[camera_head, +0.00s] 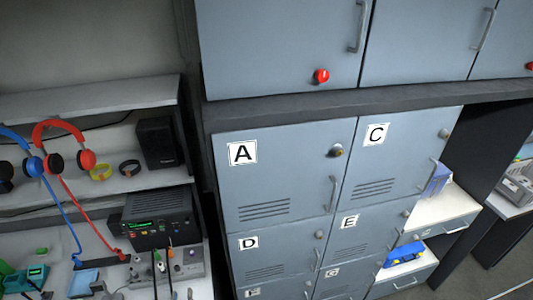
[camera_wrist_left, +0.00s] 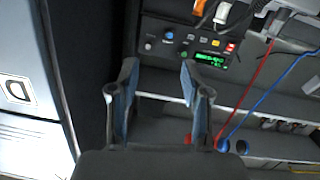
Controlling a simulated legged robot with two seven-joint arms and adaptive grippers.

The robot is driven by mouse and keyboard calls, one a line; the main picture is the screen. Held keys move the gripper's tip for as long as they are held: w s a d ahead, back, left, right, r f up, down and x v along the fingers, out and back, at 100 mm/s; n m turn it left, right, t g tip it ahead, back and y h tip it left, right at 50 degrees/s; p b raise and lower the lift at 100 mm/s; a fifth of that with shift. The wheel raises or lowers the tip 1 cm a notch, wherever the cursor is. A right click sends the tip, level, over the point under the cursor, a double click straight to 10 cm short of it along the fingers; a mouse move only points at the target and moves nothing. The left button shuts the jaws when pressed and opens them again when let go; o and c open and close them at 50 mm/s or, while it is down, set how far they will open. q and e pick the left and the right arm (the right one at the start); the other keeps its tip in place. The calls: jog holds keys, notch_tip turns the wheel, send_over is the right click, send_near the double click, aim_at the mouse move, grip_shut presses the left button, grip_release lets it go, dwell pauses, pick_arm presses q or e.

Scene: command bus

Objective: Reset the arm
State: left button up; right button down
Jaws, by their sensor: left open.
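My left gripper (camera_wrist_left: 157,85) shows in the left wrist view with its two dark fingers apart. Nothing is seen between the fingers. Beyond them are a dark device with a green display (camera_wrist_left: 210,59) and grey shelving. I cannot make out either arm clearly in the head view. My right gripper is in neither view.
Grey lockers with lettered doors, such as A (camera_head: 242,152) and C (camera_head: 377,134), look shut. At left, red headphones (camera_head: 60,147) and a black speaker (camera_head: 159,142) are on a shelf. A radio unit (camera_head: 160,217) is below. An open drawer (camera_head: 409,277) juts out at right.

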pick_arm(q)
jog(key=s+d+r+m+g+h, duration=0.1)
jog(key=s+d+m+g+h, duration=0.15)
jog(key=s+d+g, duration=0.6)
jog(key=s+d+r+m+g+h, duration=0.1)
jog(key=s+m+g, duration=0.3)
jog(key=s, duration=1)
notch_tip(320, 180, down, 30)
jog(key=s+f+g+b, duration=0.1)
jog(key=s+b, duration=0.1)
jog(key=b, duration=0.3)
jog(key=s+a+f+g+b, duration=0.1)
jog(key=s+a+f+b, duration=0.2)
jog(key=s+f, duration=1.5)
notch_tip(320, 180, down, 3)
jog(key=shift+y+b, duration=0.35)
jog(key=shift+b, duration=0.4)
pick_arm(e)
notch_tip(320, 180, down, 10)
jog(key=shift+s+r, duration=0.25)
pick_arm(q)
jog(key=shift+s+g, duration=0.1)
jog(key=shift+g, duration=0.15)
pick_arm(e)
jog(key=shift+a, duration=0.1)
